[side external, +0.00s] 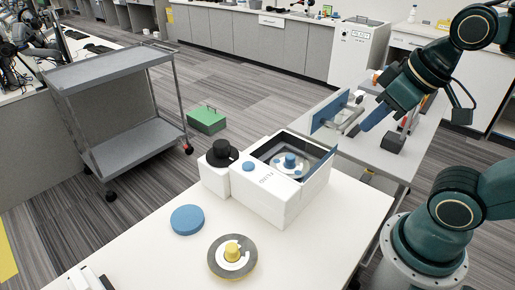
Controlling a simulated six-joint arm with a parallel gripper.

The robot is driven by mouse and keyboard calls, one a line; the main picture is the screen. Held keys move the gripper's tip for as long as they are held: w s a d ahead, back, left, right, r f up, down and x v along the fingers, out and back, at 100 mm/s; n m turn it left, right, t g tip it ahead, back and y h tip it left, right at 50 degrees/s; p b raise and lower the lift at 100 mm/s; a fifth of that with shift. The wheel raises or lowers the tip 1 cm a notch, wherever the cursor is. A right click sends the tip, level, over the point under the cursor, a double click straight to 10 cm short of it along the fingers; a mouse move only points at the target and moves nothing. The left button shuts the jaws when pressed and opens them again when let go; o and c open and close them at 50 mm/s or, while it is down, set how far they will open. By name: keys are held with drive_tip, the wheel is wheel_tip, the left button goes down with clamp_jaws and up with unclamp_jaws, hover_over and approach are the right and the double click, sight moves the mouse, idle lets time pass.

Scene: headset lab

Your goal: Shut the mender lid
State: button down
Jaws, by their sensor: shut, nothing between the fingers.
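The mender appears to be the white box (283,205) on the near white table, with its top open. Inside it I see a grey disc with a blue knob (290,161). A thin blue panel (320,165) runs along the box's right edge; it may be the lid seen nearly edge-on, but I cannot tell for sure. My gripper (376,117) is shut and empty, up to the right of the box and apart from it. From this view it overlaps the back table.
A black-knobbed white unit (219,160) adjoins the box's left side. A blue disc (187,220) and a grey disc with a yellow knob (232,255) lie in front. Another blue panel (329,110) stands on the back table. A grey cart (120,100) and green box (207,121) are on the floor.

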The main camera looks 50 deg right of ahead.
drive_tip(key=c, duration=1.5)
unclamp_jaws()
drive_tip(key=shift+o, duration=0.2)
drive_tip(key=r+m, duration=0.1)
drive_tip(key=m, duration=0.1)
drive_tip(key=shift+w+r+m, duration=0.4)
wheel_tip(320, 180, up, 8)
drive_tip(key=m+g, duration=0.3)
drive_tip(key=m, duration=1)
hover_over(352, 117)
drive_tip(key=s+a, duration=0.2)
drive_tip(key=s, duration=0.1)
drive_tip(key=shift+d+r+m, duration=0.2)
drive_tip(key=shift+d+m, duration=0.25)
drive_tip(key=shift+m, duration=0.1)
drive_tip(key=shift+d+r+m, duration=0.2)
drive_tip(key=shift+d+m, duration=0.25)
drive_tip(key=shift+m, duration=0.1)
drive_tip(key=shift+f, duration=0.3)
drive_tip(key=shift+x, duration=6.65)
